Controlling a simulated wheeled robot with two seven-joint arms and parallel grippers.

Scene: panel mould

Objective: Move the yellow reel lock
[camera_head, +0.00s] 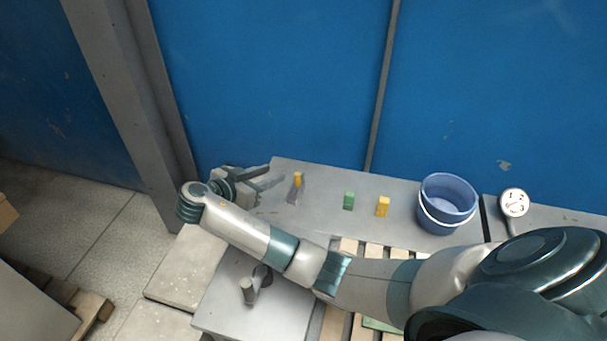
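A small yellow piece (298,177) stands at the top of a small grey part on the grey bench, just right of my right gripper. A yellow block (383,206) stands farther right on the same bench, left of the blue bucket. I cannot tell for sure which of the two is the yellow reel lock. My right gripper (276,173) reaches across to the left end of the bench. Its two dark fingers are apart with nothing seen between them, and their tips point right, towards the yellow-topped part, a little short of it. My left gripper is out of view.
A green block (348,200) stands between the two yellow pieces. A blue bucket (447,204) and a round dial (514,203) are farther right. Blue panels (280,80) rise behind the bench (325,178). A small grey cylinder (248,290) sits on a front plate, near wooden slats (333,322).

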